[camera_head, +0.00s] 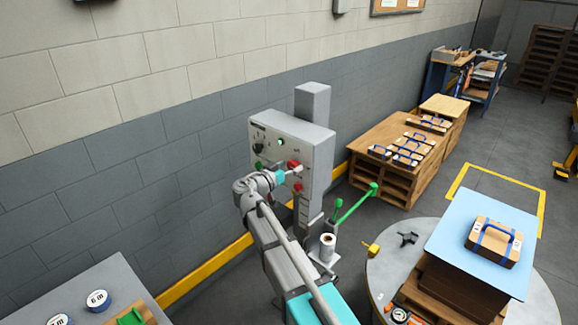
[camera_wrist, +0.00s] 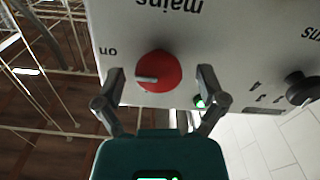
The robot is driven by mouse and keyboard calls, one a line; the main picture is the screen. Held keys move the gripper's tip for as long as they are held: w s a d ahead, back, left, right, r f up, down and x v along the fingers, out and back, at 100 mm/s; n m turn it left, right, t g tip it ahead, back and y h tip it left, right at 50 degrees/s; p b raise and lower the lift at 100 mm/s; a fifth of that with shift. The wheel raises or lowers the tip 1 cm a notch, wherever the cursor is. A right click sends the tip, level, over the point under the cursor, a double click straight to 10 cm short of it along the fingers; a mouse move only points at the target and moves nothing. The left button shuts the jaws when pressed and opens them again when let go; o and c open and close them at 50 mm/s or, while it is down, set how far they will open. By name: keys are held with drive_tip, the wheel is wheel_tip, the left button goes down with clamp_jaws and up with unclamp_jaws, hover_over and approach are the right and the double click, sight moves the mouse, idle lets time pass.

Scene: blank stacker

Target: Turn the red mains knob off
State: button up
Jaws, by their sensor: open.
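The red mains knob (camera_wrist: 158,72) is round and sits on a pale panel (camera_wrist: 230,40), seen upside down in the wrist view. Its pale pointer bar points to the left of the picture, on the side of the printed "on". My gripper (camera_wrist: 161,76) is open, with one finger on each side of the knob and visible gaps between. I cannot tell whether the fingertips touch the panel. In the head view my gripper (camera_head: 292,172) is at the front of the grey control cabinet (camera_head: 318,150), partly covering its red parts.
A black knob (camera_wrist: 301,88) and a green lamp (camera_wrist: 200,101) are near the red knob. A green-ended lever (camera_head: 355,206) and a white roll (camera_head: 327,247) are beside the cabinet. A round table (camera_head: 385,270) stands to the right.

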drive_tip(key=shift+w+d, duration=0.15)
drive_tip(key=shift+w, duration=0.1)
